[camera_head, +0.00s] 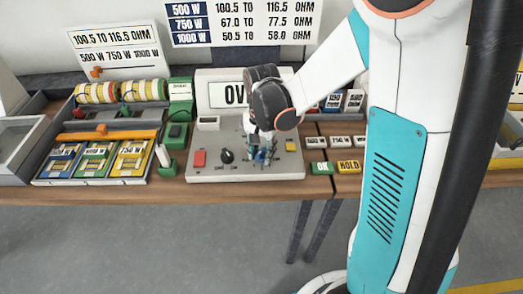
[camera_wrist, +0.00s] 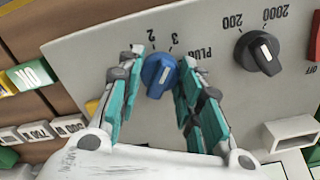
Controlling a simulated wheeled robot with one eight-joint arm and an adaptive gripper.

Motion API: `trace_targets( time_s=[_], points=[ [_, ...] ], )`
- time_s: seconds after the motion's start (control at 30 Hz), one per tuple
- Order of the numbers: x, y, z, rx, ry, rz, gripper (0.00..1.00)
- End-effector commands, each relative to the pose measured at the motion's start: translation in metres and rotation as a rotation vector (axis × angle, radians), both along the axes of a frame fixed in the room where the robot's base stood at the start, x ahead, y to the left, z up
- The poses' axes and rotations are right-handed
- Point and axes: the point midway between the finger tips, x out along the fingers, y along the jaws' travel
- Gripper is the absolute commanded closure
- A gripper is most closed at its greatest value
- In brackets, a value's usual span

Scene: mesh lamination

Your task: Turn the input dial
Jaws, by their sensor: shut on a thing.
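The blue dial (camera_wrist: 159,76) is on a light grey panel (camera_wrist: 108,44), between my gripper's teal fingers in the wrist view. My gripper (camera_wrist: 158,88) is shut on it, with one finger on each side. The printed labels "2", "3" and "PLUG" stand around the dial. A white mark shows on its face; which label it points at is hard to tell. In the head view my gripper (camera_head: 261,153) reaches down onto the right half of the panel and mostly hides the blue dial.
The panel also bears a red button (camera_head: 199,159) and a yellow piece (camera_head: 291,145). Green OK (camera_head: 320,168) and yellow HOLD (camera_head: 348,167) blocks lie to the right.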

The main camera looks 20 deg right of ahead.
Motion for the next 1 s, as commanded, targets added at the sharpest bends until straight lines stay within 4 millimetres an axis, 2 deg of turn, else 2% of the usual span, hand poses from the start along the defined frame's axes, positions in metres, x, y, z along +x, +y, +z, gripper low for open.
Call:
trace_targets(
  time_s=[0.63, 0.67, 0.73, 1.0],
  points=[
    [-0.0002, 0.0002, -0.0002, 0.001, 0.001, -0.045, 0.91],
    [-0.0002, 0.0002, -0.0002, 0.001, 0.001, -0.045, 0.60],
    [-0.0002, 0.0002, -0.0002, 0.001, 0.001, -0.045, 0.46],
    [-0.0001, 0.0001, -0.0001, 0.000, 0.000, -0.045, 0.46]
  ],
)
